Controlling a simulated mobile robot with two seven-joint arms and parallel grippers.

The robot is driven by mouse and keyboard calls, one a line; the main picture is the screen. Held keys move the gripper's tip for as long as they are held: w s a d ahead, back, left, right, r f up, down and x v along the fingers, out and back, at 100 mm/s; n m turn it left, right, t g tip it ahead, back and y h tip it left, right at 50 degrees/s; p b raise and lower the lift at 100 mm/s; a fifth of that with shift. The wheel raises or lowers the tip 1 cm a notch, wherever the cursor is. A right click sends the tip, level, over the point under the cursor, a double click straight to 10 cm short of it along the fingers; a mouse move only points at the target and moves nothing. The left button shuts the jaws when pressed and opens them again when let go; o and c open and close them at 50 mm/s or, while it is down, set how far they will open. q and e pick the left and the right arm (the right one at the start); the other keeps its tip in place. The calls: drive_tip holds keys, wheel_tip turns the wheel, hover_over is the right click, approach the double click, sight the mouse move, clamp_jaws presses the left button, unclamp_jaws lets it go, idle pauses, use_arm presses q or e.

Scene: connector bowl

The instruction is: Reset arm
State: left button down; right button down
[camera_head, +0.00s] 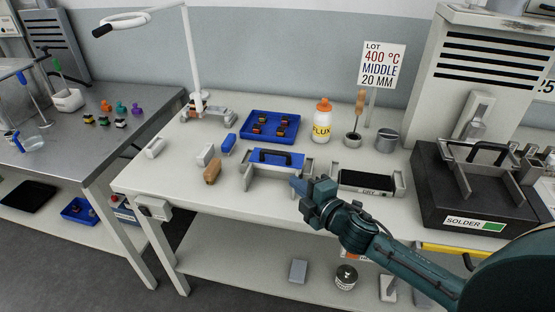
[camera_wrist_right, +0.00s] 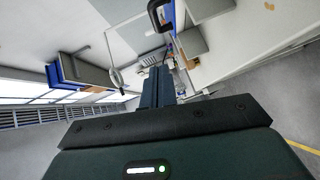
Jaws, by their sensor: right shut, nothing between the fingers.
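My right gripper (camera_head: 301,187) is at the front edge of the white bench in the head view, just right of and in front of a grey holder with a blue panel and black handle (camera_head: 276,158). Its fingers also show in the right wrist view (camera_wrist_right: 157,86), pressed together with nothing between them. I cannot tell whether the fingertips touch the holder. My right arm comes in from the lower right. My left gripper does not show in either view.
On the white bench (camera_head: 140,178) stand a blue tray (camera_head: 270,126), a flux bottle (camera_head: 322,122), a grey pot (camera_head: 386,140), a DRY tray (camera_head: 368,183) and a dark SOLDER unit (camera_head: 470,190). Small blocks lie left of the holder. The bench's front left is clear.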

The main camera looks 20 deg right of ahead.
drive_tip(key=s+a+f+m+g, duration=0.2)
drive_tip(key=s+a+f+m, duration=0.3)
drive_tip(key=s, duration=0.5)
drive_tip(key=s+a+f+m+g, duration=0.3)
drive_tip(key=s+a+f+m, duration=0.1)
drive_tip(key=s+f+m, duration=0.5)
drive_tip(key=shift+s+a+f+m, duration=0.4)
drive_tip(key=shift+s+m, duration=0.5)
drive_tip(key=shift+s, duration=0.35)
